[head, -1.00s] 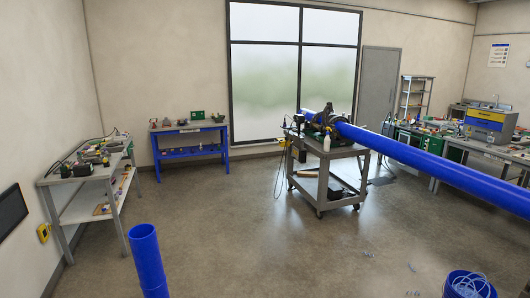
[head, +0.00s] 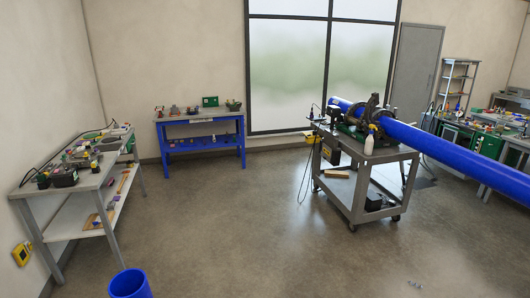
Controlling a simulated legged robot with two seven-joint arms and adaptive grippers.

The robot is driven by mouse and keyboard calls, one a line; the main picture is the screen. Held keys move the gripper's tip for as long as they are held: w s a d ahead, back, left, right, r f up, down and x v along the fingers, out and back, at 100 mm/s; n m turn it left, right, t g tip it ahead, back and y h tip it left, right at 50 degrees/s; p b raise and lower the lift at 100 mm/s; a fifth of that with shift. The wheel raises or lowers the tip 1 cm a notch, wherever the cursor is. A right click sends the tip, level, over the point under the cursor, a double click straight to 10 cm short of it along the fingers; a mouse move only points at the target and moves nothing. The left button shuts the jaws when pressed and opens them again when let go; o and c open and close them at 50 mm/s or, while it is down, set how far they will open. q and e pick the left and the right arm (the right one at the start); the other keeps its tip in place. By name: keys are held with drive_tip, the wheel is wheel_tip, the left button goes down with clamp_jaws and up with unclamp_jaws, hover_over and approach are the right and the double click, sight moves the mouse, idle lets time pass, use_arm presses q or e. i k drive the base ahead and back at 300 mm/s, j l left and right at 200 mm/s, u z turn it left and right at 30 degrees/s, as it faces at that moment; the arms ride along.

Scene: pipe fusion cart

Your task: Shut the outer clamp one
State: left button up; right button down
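The pipe fusion machine with its dark ring clamps (head: 366,116) stands on top of the grey wheeled cart (head: 378,156), right of the middle in the head view. A long blue pipe (head: 450,158) runs through the clamps and out to the right edge. The clamps are too small and dark from here to tell which is the outer clamp one or whether any stands open. Neither of my grippers shows in the head view.
A grey workbench (head: 88,178) with tools stands along the left wall. A blue bench (head: 200,140) stands at the back wall.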

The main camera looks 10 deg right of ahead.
sight(373, 102)
drive_tip(key=i+z, duration=0.15)
drive_tip(key=i, duration=0.4)
drive_tip(key=i+z, duration=0.1)
drive_tip(key=i, duration=0.5)
drive_tip(key=i+j+z, duration=0.15)
drive_tip(key=i, duration=0.4)
drive_tip(key=i+j+z, duration=0.15)
drive_tip(key=i, duration=0.45)
